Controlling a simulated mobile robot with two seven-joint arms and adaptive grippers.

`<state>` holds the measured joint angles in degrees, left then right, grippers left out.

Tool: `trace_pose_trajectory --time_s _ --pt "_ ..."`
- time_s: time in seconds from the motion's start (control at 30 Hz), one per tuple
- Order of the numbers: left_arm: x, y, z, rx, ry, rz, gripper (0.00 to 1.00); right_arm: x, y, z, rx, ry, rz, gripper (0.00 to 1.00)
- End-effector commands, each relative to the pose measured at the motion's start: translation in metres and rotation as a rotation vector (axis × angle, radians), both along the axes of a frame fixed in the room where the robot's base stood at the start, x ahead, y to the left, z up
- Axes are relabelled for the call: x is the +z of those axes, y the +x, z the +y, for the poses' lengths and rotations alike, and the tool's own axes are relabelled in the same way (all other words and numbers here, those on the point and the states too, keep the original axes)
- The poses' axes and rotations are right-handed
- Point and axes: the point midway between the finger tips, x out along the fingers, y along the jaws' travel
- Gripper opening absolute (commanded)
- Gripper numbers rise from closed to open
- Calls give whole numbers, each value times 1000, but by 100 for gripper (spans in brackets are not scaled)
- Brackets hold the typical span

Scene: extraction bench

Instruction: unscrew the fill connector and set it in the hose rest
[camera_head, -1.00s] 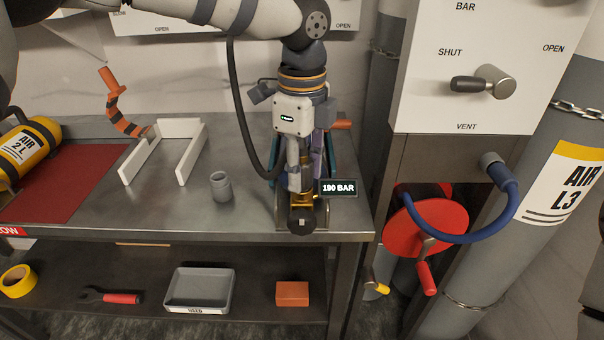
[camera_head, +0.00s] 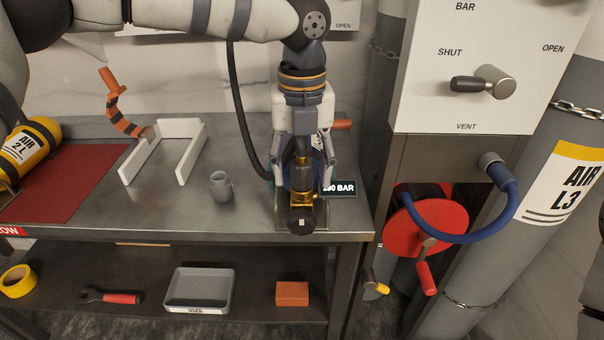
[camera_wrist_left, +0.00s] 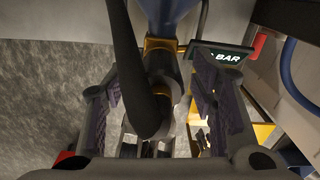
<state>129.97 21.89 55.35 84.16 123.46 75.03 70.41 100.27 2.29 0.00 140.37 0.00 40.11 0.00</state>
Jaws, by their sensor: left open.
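My left gripper (camera_head: 302,184) points down at the bench's front right, its two fingers apart. Between them a dark upright piece, apparently the fill connector (camera_head: 301,166), sits above a brass valve (camera_head: 302,197) with a black round knob in front. In the left wrist view the open fingers (camera_wrist_left: 165,105) stand on either side of the black hose end (camera_wrist_left: 147,105), with no clear contact. The valve's brass collar (camera_wrist_left: 160,45) and a blue cylinder (camera_wrist_left: 165,12) lie beyond. The gripper hides much of the connector in the head view. I cannot tell which item is the hose rest.
A "BAR" readout (camera_head: 341,189) is close right of the gripper. A grey cup (camera_head: 221,185), white rails (camera_head: 187,155) and an orange-black striped piece (camera_head: 116,105) stand left. A panel (camera_head: 480,70) with a lever and a red disc (camera_head: 412,231) are right.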

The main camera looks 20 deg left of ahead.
Motion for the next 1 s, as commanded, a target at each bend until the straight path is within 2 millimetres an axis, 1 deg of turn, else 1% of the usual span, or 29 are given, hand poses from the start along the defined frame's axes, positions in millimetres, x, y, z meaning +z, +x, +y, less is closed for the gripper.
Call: trace_pose_trajectory --time_s 0.1,0.5,0.6,0.7,0.87,0.97,1.0 --pt "-1 0 0 -259 -2 2 52 0 -1 0 0 0 2 30" --pt "-2 0 0 -1175 -3 2 52 -6 -7 0 0 0 25 30" --pt "-2 0 0 -1341 -3 1 52 -7 -8 0 0 0 29 30" --pt "-1 0 0 -1412 0 1 52 -7 -8 0 0 0 30 30" --pt "0 0 0 -1415 0 0 52 -7 -7 0 0 0 28 30" --pt "0 0 0 -1414 0 0 31 -7 -7 0 0 0 28 30" --pt "0 0 0 -1414 0 0 22 -7 -7 0 0 0 28 30"
